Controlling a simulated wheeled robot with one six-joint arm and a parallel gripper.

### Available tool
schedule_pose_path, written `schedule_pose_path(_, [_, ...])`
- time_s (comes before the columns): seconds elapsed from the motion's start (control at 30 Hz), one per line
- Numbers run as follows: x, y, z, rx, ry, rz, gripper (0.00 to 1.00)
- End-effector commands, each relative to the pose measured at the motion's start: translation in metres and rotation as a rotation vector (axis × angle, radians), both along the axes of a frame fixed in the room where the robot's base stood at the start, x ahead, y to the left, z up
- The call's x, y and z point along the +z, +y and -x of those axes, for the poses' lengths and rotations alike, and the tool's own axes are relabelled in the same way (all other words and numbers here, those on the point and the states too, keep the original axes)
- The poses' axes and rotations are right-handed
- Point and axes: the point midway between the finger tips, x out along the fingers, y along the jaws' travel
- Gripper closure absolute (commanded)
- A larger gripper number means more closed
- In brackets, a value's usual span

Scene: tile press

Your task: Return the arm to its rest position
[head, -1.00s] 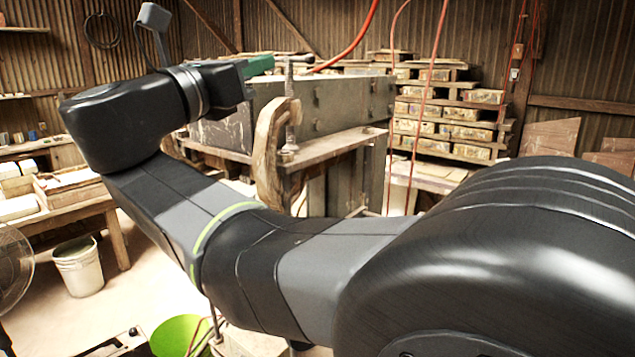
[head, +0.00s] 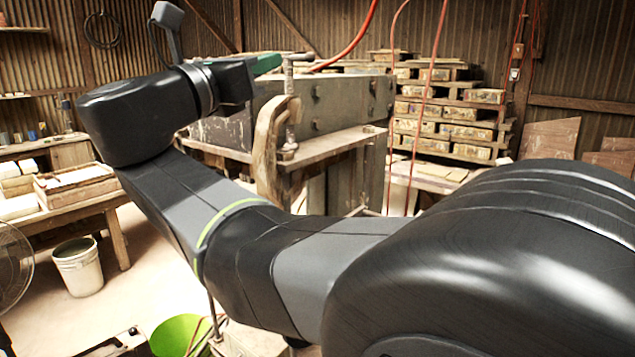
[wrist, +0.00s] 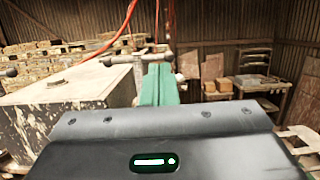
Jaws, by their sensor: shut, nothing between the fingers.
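My gripper (head: 268,64) shows in the head view as green fingers at the end of my dark arm, in front of the press's upper part. In the wrist view the green fingers (wrist: 159,86) lie together, shut and empty, pointing ahead. The press (head: 335,105) is a large grey metal block on a worn stand, with an upright screw and handle beside the fingers. In the wrist view the press (wrist: 70,105) stands left of the fingers, and its T-shaped handle (wrist: 137,57) is close by them. I cannot tell whether they touch.
Stacked tile racks (head: 450,120) stand behind at the right. A white bucket (head: 78,268) is on the floor at left, near a wooden bench (head: 115,205). A green tub (head: 180,335) sits low in front. Red hoses (head: 352,42) hang overhead. Floor at left is partly clear.

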Motion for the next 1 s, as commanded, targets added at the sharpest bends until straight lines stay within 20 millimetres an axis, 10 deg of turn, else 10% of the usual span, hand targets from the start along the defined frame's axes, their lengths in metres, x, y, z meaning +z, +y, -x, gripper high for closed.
schedule_pose_path(0.5, [-0.001,-0.035,-0.043,-0.003,0.000,-0.001,1.00])
schedule_pose_path(1.0, [-0.001,0.000,-0.001,0.004,0.000,0.000,1.00])
